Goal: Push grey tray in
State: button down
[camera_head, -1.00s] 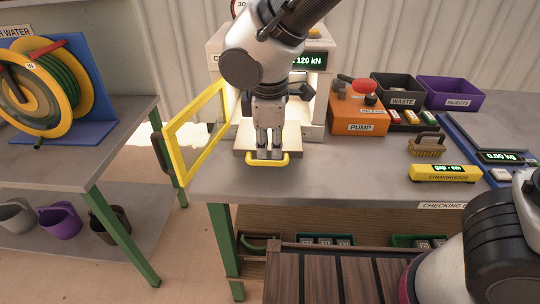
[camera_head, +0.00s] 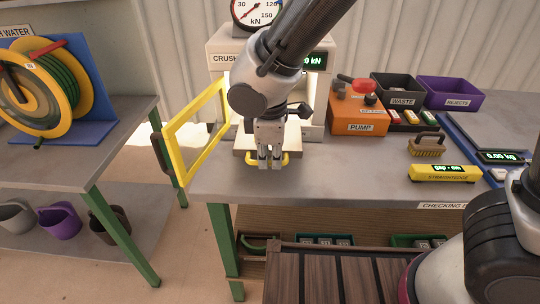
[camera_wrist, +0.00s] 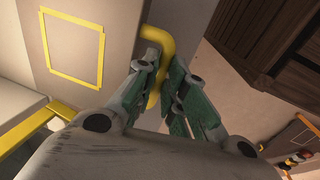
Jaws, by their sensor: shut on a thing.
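The grey tray (camera_head: 240,152) sticks out of the front of the press at the near bench edge, with a yellow handle (camera_head: 285,159) on its front. My gripper (camera_head: 269,165) points down with its fingers at the handle, shut on it. In the wrist view the handle (camera_wrist: 157,38) runs between the two green-padded fingers (camera_wrist: 163,95). A pale grey surface with a yellow square outline (camera_wrist: 72,48) lies beside the handle there; it appears to be the tray's top. My arm hides much of the press and the tray's back.
A yellow-framed guard door (camera_head: 197,130) stands open left of the press (camera_head: 222,60). An orange pump (camera_head: 358,112) stands to the right, with waste (camera_head: 398,85) and rejects (camera_head: 450,92) bins behind.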

jog(key=w, duration=1.2)
jog(key=shift+w+a, duration=0.1)
jog(key=shift+a, duration=0.15)
jog(key=c, duration=1.8)
grip_release()
jog(key=shift+o, duration=0.2)
notch_tip(320, 180, up, 12)
jog(key=s, duration=0.2)
jog(key=shift+o, duration=0.4)
jog(key=shift+s+d, duration=0.1)
